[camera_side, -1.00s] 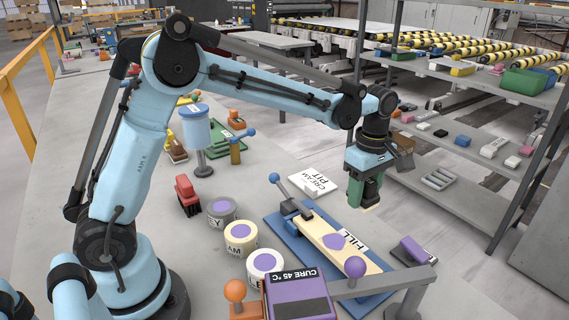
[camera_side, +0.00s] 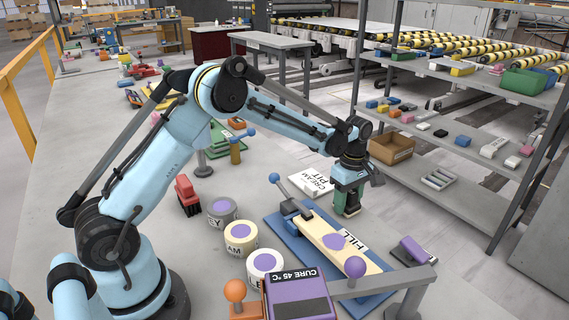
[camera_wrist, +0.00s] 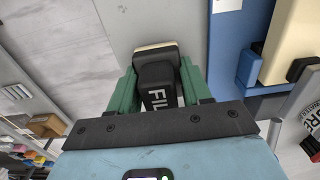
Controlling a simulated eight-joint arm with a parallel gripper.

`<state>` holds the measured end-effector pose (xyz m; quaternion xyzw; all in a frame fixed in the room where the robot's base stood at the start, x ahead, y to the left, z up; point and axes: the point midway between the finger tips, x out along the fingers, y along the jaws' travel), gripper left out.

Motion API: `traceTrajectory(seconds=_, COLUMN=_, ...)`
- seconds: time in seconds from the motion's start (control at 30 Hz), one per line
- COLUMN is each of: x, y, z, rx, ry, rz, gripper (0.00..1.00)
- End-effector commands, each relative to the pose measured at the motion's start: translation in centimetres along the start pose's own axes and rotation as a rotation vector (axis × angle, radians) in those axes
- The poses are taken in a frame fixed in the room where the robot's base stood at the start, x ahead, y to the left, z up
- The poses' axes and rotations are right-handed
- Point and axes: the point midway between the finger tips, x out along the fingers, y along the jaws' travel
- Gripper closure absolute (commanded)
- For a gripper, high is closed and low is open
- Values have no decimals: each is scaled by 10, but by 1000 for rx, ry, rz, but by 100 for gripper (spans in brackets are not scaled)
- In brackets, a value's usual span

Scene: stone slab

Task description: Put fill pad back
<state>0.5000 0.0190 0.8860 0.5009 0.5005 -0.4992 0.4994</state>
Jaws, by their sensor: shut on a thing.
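My gripper (camera_side: 347,210) is shut on the fill pad, its green fingers on either side of it. In the wrist view the fill pad (camera_wrist: 157,78) is a dark block with white letters "FIL" showing and a cream face at its far edge, between the fingers of my gripper (camera_wrist: 157,85). In the side view the fingers mostly hide the pad. They are low over the grey slab, just behind the blue board (camera_side: 285,231); I cannot tell whether the pad touches the surface.
A white "CREAM PIT" card (camera_side: 316,183) lies left of my gripper. A blue-knobbed lever (camera_side: 282,185) stands at the board's end. Several tubs (camera_side: 241,236), a purple "CURE 45 °C" box (camera_side: 298,297) and a purple-topped block (camera_side: 412,249) surround the board. Shelving stands right.

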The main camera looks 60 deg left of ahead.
Motion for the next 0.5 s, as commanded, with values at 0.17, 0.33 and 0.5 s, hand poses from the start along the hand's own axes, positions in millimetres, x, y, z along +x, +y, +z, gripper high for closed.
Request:
traceTrajectory(seconds=0.17, x=0, y=0, z=0, rx=0, ry=0, rz=0, gripper=90)
traceTrajectory(seconds=0.33, x=3, y=0, z=0, rx=0, ry=0, rz=0, gripper=49)
traceTrajectory(seconds=0.5, x=2, y=0, z=0, rx=0, ry=0, rz=0, gripper=26)
